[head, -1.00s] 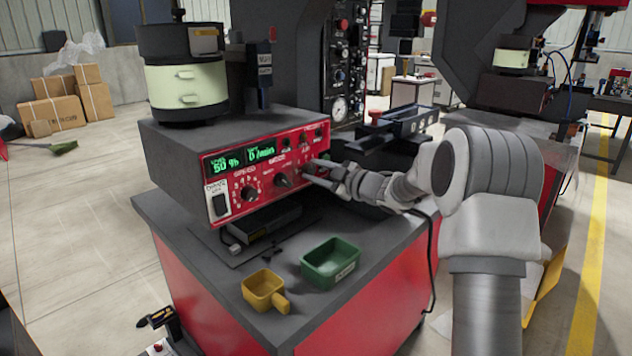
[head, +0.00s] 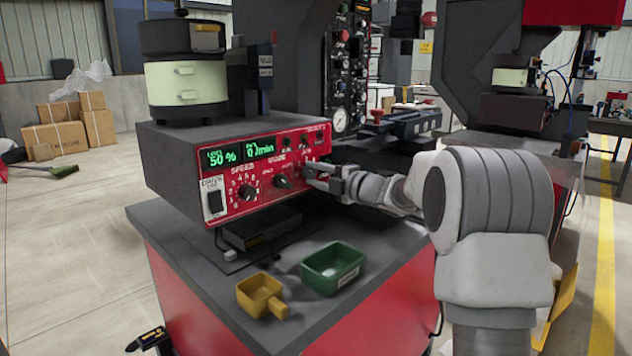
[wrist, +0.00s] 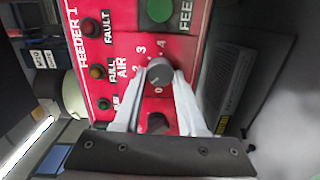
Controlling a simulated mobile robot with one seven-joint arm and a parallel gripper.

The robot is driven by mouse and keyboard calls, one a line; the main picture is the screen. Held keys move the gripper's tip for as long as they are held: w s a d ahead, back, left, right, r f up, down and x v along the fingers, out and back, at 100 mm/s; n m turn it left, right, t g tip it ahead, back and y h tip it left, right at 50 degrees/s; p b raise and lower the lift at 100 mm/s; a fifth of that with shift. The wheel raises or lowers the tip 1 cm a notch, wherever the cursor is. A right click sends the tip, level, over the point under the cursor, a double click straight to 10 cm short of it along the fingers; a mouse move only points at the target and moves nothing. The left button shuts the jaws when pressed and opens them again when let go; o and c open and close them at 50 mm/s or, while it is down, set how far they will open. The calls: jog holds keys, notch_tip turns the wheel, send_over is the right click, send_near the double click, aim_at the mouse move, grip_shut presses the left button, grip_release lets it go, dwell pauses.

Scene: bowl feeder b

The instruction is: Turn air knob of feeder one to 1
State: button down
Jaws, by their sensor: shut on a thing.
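The feeder's red control panel (head: 262,172) faces me in the head view, with its green displays reading 50 % and 0/min. In the wrist view the panel is turned sideways and reads FEEDER 1. There the grey AIR knob (wrist: 159,71) stands among printed numbers, with 3 and 4 beyond it and 0 on the near side. My gripper (wrist: 157,88) is shut on this knob, one finger on each side. The knob's pointer is too small to read surely. In the head view my gripper (head: 312,174) is at the panel's right end and hides the knob.
Other panel knobs (head: 247,192) lie left of my gripper. A green tray (head: 345,283) and a yellow scoop (head: 262,294) sit on the bench (head: 185,237) below the panel.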

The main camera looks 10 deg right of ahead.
dwell(0.6)
jog(key=shift+c, duration=2.4)
grip_release()
jog(key=shift+d, duration=0.1)
jog(key=f+p+v, duration=0.1)
jog(key=p+v, duration=0.2)
jog(key=v, duration=1.4)
jog(key=shift+s+r, duration=0.15)
jog(key=shift+r, duration=0.25)
jog(key=shift+d, duration=0.1)
